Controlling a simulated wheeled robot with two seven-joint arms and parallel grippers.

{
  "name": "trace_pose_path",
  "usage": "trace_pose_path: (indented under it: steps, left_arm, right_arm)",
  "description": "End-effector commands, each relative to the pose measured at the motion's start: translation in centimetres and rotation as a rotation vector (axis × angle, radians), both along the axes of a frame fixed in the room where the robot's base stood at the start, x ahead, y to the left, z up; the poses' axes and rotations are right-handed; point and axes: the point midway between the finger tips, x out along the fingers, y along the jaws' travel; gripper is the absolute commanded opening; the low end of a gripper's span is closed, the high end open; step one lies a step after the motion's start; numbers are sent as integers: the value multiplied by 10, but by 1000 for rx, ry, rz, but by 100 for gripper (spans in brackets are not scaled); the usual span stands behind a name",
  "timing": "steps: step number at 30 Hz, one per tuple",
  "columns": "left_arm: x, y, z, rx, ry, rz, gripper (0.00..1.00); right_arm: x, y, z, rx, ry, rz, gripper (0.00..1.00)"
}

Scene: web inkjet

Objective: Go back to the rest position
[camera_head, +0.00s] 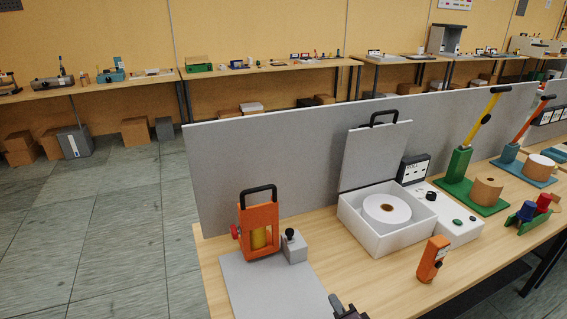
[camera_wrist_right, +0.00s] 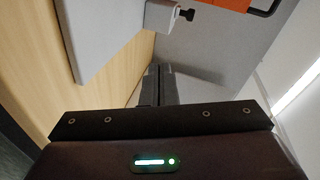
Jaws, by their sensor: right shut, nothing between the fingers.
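My right gripper (camera_head: 347,309) shows at the bottom edge of the head view, in front of the table's near edge. In the right wrist view its two dark fingers (camera_wrist_right: 158,86) lie together, shut, with nothing between them. It is apart from the orange device (camera_head: 259,228) with a black handle, which stands on a grey plate (camera_head: 270,287) on the table. My left gripper is in neither view.
The wooden table (camera_head: 378,283) carries a white open box (camera_head: 388,243) with a white roll (camera_head: 386,209), an orange handheld device (camera_head: 432,259) and a green lever press (camera_head: 459,164). A grey panel (camera_head: 260,165) stands along its back. The floor (camera_head: 110,235) at left is clear.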

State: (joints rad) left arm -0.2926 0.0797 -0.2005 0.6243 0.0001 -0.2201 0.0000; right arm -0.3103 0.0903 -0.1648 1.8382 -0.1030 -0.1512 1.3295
Motion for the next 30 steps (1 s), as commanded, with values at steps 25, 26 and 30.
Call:
trace_pose_path:
  steps: [25,26,30]
  left_arm:
    - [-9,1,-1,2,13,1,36]
    - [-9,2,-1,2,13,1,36]
    - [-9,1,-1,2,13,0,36]
  right_arm:
    - [-162,-60,10,-1089,577,598,0]
    - [-167,-62,12,-1105,590,624,0]
    - [-191,-67,20,-1170,635,741,0]
